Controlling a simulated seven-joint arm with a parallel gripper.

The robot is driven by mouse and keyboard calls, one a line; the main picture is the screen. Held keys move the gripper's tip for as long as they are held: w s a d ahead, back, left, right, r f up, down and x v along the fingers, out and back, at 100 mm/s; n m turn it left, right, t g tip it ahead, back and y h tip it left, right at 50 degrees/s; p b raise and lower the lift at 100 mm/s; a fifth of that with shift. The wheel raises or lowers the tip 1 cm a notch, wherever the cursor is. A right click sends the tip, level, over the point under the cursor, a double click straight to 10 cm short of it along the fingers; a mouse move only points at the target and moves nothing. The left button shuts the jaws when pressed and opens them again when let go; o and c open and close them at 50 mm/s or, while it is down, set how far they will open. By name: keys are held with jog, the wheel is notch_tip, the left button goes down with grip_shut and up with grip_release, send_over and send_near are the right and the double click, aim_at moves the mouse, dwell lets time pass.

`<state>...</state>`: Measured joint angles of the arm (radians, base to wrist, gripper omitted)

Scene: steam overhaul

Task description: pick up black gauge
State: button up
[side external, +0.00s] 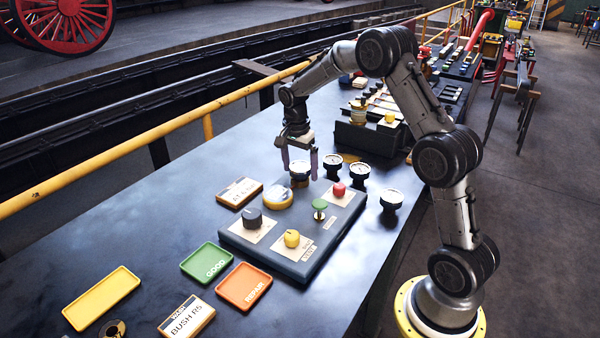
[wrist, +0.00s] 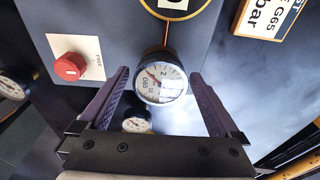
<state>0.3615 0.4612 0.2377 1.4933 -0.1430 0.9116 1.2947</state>
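A round gauge with a white dial (wrist: 160,83) sits between my open fingers in the wrist view; its rim looks dark with a bright edge. It also shows in the side view (side external: 300,170), partly hidden by a finger, with a brassy tone low on its body. My gripper (side external: 300,163) points down around it, and the fingers look apart from it. Three more gauges with dark bodies stand nearby: one behind (side external: 333,162), one in the middle (side external: 360,173) and one at right (side external: 391,200). I cannot tell which one the task calls black.
A control panel (side external: 262,258) with black, yellow, green and red knobs lies in front. A yellow-rimmed disc (side external: 278,197) and a label card (side external: 240,192) are close by. Green (side external: 207,263), orange (side external: 244,287) and yellow (side external: 101,298) trays lie nearer the camera. The table's left side is clear.

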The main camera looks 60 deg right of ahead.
jog(key=shift+r, duration=0.1)
grip_shut()
